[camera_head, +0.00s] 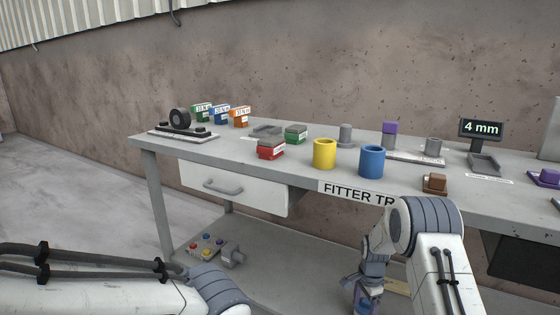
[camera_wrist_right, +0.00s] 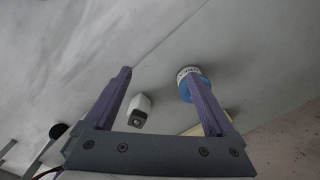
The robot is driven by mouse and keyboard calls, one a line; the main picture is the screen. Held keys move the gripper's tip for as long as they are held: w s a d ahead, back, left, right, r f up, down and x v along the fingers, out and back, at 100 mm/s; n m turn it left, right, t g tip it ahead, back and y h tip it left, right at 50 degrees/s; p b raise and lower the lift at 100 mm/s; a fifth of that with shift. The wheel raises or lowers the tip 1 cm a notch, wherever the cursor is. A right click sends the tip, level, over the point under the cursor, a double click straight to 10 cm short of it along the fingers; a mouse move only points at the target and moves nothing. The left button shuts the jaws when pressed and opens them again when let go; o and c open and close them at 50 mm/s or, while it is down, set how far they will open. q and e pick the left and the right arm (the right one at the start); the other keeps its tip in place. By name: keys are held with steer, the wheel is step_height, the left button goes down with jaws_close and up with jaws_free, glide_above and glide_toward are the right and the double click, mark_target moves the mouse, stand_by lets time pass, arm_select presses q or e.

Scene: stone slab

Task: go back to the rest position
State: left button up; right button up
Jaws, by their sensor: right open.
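My right gripper (camera_head: 367,298) hangs low in front of the bench, below the edge of the top, and is partly cut off by the bottom of the head view. In the right wrist view its two purple fingers (camera_wrist_right: 157,74) are spread apart with nothing held between them. A white block-like thing (camera_wrist_right: 140,108) and a blue round thing with a white label band (camera_wrist_right: 188,84) show beyond the fingers. My left arm crosses the lower left of the head view; its gripper is out of the picture.
The grey bench (camera_head: 330,176) holds a yellow cup (camera_head: 324,154), a blue cup (camera_head: 371,161), a red box (camera_head: 271,150), a brown block (camera_head: 434,184) and a 4 mm display (camera_head: 481,128). A white drawer (camera_head: 234,188) is below. A button box (camera_head: 206,245) sits on the lower shelf.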

steer(key=s+r+n+p, duration=0.3)
steer(key=s+r+p, duration=0.3)
steer(key=p, duration=0.1)
steer(key=shift+a+r+n, duration=0.4)
steer(key=shift+a, duration=0.05)
steer(key=shift+s, duration=0.1)
